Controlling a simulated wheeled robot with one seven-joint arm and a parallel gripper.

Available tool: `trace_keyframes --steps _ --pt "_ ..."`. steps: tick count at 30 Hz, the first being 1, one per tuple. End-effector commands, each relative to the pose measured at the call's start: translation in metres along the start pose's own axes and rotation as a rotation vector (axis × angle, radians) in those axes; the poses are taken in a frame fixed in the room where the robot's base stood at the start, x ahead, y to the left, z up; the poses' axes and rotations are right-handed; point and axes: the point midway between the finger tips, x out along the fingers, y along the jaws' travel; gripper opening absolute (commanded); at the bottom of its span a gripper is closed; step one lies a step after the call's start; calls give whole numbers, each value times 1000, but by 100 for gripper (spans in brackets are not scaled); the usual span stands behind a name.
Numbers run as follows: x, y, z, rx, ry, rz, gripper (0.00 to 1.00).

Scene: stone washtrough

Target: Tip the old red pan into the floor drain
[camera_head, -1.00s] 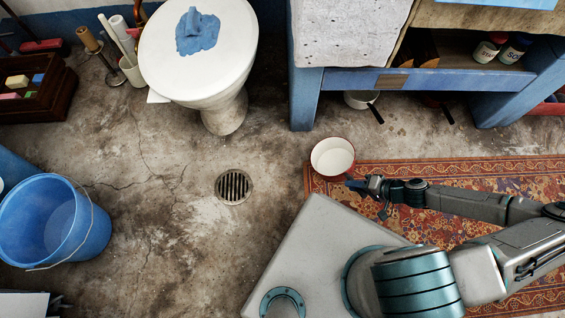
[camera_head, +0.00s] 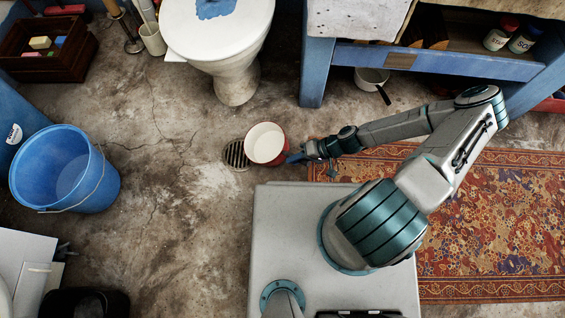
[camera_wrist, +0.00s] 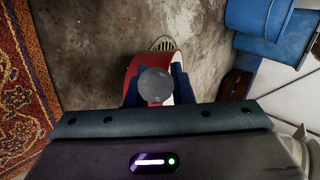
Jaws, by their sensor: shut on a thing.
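The red pan (camera_head: 265,143), white inside, is held by my gripper (camera_head: 293,157) at its right side. The pan looks upright, with its opening facing up, and I cannot make out its contents. In the wrist view the gripper's blue fingers (camera_wrist: 155,88) are shut around a round dark grey end, likely the handle, with the pan's red side (camera_wrist: 132,72) beyond. The round slotted floor drain (camera_head: 234,155) is just left of the pan in the head view, its right part covered by the pan. Its edge also shows beyond the pan in the wrist view (camera_wrist: 163,44).
A white toilet (camera_head: 235,85) stands behind the drain. A blue bucket (camera_head: 65,175) is at the left, a patterned rug (camera_head: 490,210) at the right. A blue-framed bench (camera_head: 440,62) with a pan (camera_head: 370,78) beneath is at the back right. Floor left of the drain is clear.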

Motion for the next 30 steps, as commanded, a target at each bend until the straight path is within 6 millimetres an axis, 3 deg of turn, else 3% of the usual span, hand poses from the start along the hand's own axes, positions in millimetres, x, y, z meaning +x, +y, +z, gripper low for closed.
trace_keyframes --steps 30 --pt "16 58 0 34 -7 -346 0"
